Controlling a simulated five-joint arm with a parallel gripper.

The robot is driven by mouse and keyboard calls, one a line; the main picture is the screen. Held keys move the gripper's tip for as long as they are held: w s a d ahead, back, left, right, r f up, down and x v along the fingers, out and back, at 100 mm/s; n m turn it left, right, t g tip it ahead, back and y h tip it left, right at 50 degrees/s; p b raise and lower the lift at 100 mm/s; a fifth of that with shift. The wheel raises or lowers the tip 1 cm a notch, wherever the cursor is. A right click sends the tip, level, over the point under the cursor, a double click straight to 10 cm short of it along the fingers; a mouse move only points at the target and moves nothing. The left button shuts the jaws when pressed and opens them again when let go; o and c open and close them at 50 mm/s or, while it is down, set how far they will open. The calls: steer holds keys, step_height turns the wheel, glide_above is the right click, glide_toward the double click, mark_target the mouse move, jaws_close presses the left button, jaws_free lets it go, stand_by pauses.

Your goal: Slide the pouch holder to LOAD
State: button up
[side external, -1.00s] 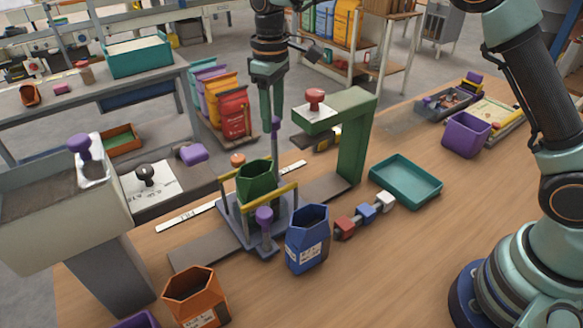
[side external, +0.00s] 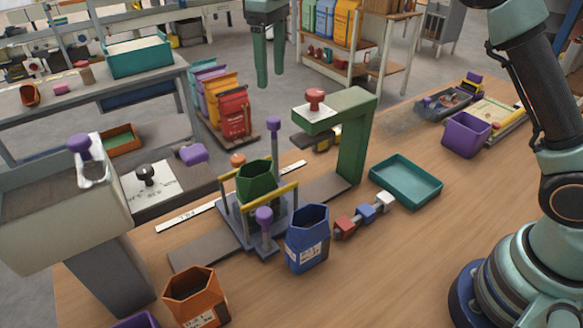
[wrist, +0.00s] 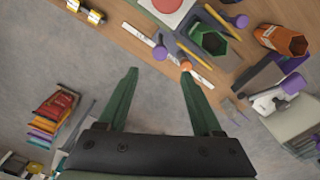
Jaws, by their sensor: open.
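The pouch holder (side external: 283,232) is a grey carriage with yellow side rails, sitting on a grey track between the hopper stand and the green press. It holds a green pouch (side external: 256,182) upright. A purple knob on a tall post (side external: 274,124) rises at its far side, and a shorter purple knob (side external: 264,215) stands at its near side. My gripper (side external: 270,80) is above and behind the holder, apart from it, empty and open. The wrist view shows the spread fingers (wrist: 159,75) over the floor past the table edge, with the green pouch (wrist: 207,40) beyond. The white strip's lettering is unclear.
The green press (side external: 352,140) with a red knob stands right of the holder, and the hopper (side external: 60,235) left. A blue pouch (side external: 306,245) and an orange pouch (side external: 195,300) stand in front. A teal tray (side external: 405,205) is at right.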

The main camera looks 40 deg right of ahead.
steer(key=shift+r, duration=0.95)
steer(key=shift+d, duration=0.1)
steer(key=s+d+r+m+t, duration=0.2)
steer(key=s+d+m+t, duration=0.2)
steer(key=s+d, duration=0.85)
steer(key=s+d+f+m+t, duration=0.1)
steer(key=s+f+m, duration=0.1)
steer(key=s+f, duration=0.4)
steer(key=shift+s+d+f+t, duration=0.3)
steer(key=shift+s+d+f, duration=0.05)
steer(key=shift+s, duration=0.9)
